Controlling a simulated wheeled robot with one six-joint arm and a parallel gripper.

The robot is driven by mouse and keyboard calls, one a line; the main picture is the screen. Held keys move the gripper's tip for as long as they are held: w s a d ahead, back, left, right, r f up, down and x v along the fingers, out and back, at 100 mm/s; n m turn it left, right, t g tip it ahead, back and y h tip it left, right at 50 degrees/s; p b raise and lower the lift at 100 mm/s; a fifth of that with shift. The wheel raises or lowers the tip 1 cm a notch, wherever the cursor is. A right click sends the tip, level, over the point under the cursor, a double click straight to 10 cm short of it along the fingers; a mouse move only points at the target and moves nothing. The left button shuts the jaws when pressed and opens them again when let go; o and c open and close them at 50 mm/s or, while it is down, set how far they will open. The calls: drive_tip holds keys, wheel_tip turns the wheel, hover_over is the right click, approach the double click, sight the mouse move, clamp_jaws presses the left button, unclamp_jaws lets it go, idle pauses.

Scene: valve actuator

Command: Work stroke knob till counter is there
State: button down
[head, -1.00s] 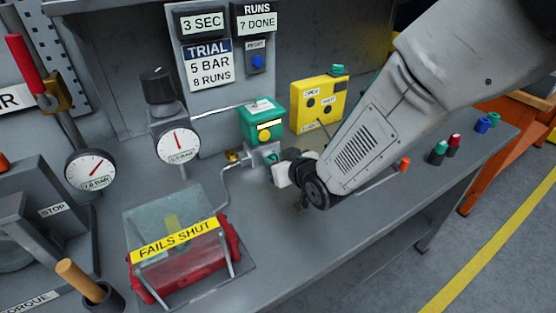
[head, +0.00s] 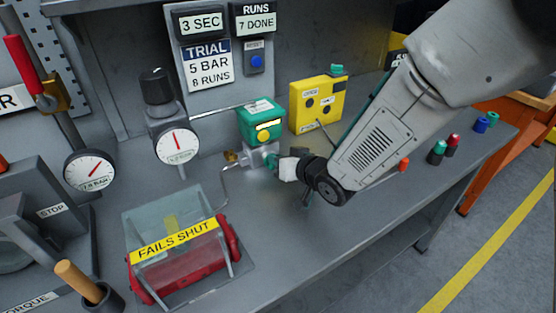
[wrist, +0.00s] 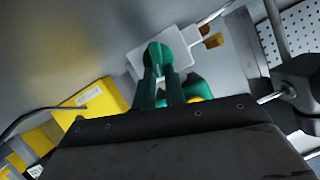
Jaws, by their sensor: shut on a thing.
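The stroke knob (wrist: 158,53) is a small green knob on the pale valve block (wrist: 150,60). My gripper (wrist: 159,74) is shut on it, one finger on each side. In the head view, my gripper (head: 290,166) reaches the valve block's right side, below the green box with the yellow button (head: 264,134); the knob is mostly hidden there. The counter (head: 257,22) reads "RUNS 7 DONE". The trial card (head: 207,66) reads "5 BAR 8 RUNS". The timer display (head: 202,23) reads "3 SEC".
A reset box (head: 255,59) with a blue button hangs under the counter. A yellow box (head: 318,104) stands behind my arm. Two gauges (head: 177,147) (head: 90,170) stand left. A red actuator (head: 180,268) labelled "FAILS SHUT" sits in front. Coloured caps (head: 437,152) lie right.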

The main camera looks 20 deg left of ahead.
drive_tip(key=m, duration=0.1)
drive_tip(key=m+g+y, duration=0.1)
drive_tip(key=m+y, duration=0.1)
drive_tip(key=shift+w+d+f+m+g, duration=0.3)
drive_tip(key=shift+w+m, duration=0.1)
idle(0.4)
drive_tip(key=shift+y, duration=0.3)
drive_tip(key=c, duration=1.5)
unclamp_jaws()
drive_tip(key=shift+o, duration=0.2)
drive_tip(key=shift+d, duration=0.1)
